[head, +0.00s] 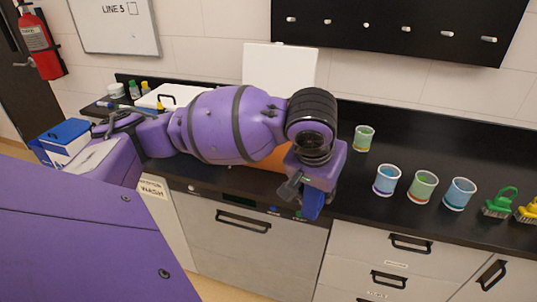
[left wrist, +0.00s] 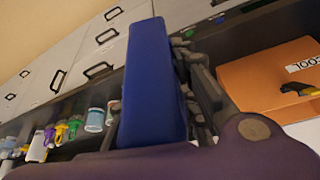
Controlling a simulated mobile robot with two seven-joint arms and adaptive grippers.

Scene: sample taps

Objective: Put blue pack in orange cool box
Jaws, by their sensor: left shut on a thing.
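My left gripper (head: 303,196) is shut on the blue pack (head: 314,204), which hangs down in front of the counter's front edge. In the left wrist view the blue pack (left wrist: 153,85) stands large between the fingers. The orange cool box (head: 272,160) is mostly hidden behind my left arm in the head view. In the left wrist view the orange cool box (left wrist: 268,78) shows at the right, apart from the pack, with a white label and a dark handle. Its inside is hidden. My right gripper is not in view.
Several cups (head: 423,186) stand on the black counter to the right, with green (head: 499,203) and yellow things beyond. A white panel (head: 279,70) stands upright behind my arm. A white box (head: 166,97) and a blue-and-white box (head: 62,138) are at left.

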